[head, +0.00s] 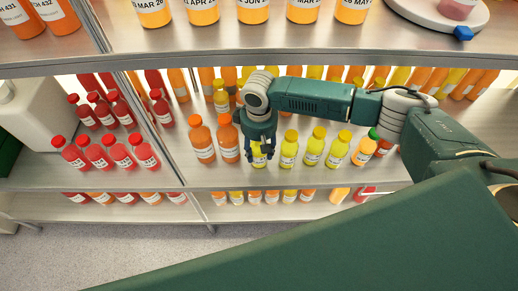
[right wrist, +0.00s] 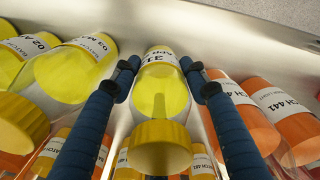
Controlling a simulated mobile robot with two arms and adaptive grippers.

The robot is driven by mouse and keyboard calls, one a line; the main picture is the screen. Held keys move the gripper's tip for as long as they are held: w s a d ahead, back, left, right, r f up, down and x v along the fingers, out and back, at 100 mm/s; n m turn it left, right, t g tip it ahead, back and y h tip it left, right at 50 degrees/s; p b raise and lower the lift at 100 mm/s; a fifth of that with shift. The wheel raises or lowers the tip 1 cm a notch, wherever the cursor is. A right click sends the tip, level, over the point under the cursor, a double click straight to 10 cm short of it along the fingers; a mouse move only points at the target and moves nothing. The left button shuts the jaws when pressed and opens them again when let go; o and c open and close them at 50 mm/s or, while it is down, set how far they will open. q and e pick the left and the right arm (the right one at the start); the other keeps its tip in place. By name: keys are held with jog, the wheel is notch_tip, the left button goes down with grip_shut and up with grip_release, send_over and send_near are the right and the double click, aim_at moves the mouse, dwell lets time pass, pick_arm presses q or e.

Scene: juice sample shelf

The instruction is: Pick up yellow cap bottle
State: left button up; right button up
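A yellow-cap bottle (head: 259,158) with yellow juice and a white label stands on the middle shelf, partly hidden by my right gripper (head: 262,140). In the right wrist view, the same yellow-cap bottle (right wrist: 162,135) is between the two blue fingers of my right gripper (right wrist: 160,72). One finger is on each side, with narrow gaps visible beside the bottle; the fingers look open. The bottle appears upright on the shelf. My left gripper is out of view.
More yellow-cap bottles (head: 314,146) stand to the right, and orange-cap bottles (head: 202,139) stand close on the left. Red-cap bottles (head: 104,149) fill the left bay beyond a divider. The upper shelf (head: 180,48) overhangs, and several bottles stand behind.

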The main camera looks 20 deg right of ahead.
jog(key=c, duration=0.4)
jog(key=shift+r, duration=0.2)
